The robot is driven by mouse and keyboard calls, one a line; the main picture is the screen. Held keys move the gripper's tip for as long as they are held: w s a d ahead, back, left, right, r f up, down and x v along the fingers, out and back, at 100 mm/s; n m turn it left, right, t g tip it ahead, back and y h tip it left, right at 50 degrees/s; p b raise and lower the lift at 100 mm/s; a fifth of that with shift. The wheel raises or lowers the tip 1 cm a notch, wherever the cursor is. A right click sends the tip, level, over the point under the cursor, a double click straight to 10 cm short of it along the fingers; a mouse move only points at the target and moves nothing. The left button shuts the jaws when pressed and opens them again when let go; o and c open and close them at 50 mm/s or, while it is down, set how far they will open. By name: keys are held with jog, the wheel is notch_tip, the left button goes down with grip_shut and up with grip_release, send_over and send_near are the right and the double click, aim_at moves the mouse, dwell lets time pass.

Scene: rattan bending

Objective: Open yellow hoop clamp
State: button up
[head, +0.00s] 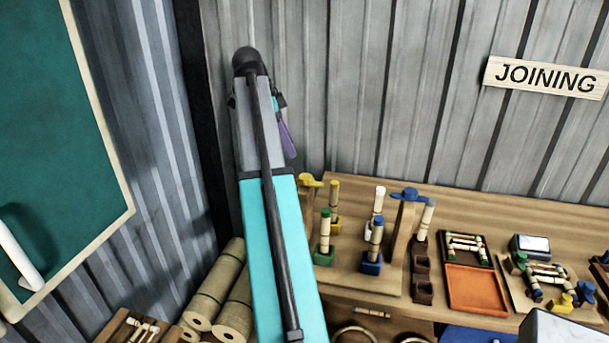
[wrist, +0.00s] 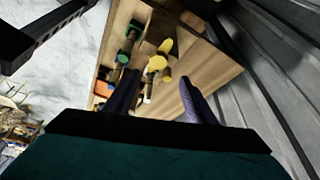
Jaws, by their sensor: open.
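A yellow clamp-like piece (head: 311,181) shows in the head view at the back left of the wooden bench, just right of my arm. Its lower part is hidden behind my arm. My gripper (head: 286,138) is mostly hidden by my arm there; one purple finger shows above and left of the yellow piece. In the wrist view my gripper (wrist: 159,82) is open, its two dark fingers apart. A yellow part (wrist: 157,63) shows between and beyond the fingertips; I cannot tell whether it is the clamp or a yellow peg holder. No contact is visible.
On the bench stand pegs in yellow (head: 334,207), green (head: 324,240) and blue (head: 373,248) holders, and a post with a blue clamp (head: 409,194). An orange tray (head: 476,288) lies right. The corrugated wall (head: 340,90) is close behind.

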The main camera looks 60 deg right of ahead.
aim_at(305, 176)
jog(key=shift+x, duration=5.6)
jog(key=shift+a, duration=0.1)
jog(key=shift+c, duration=0.4)
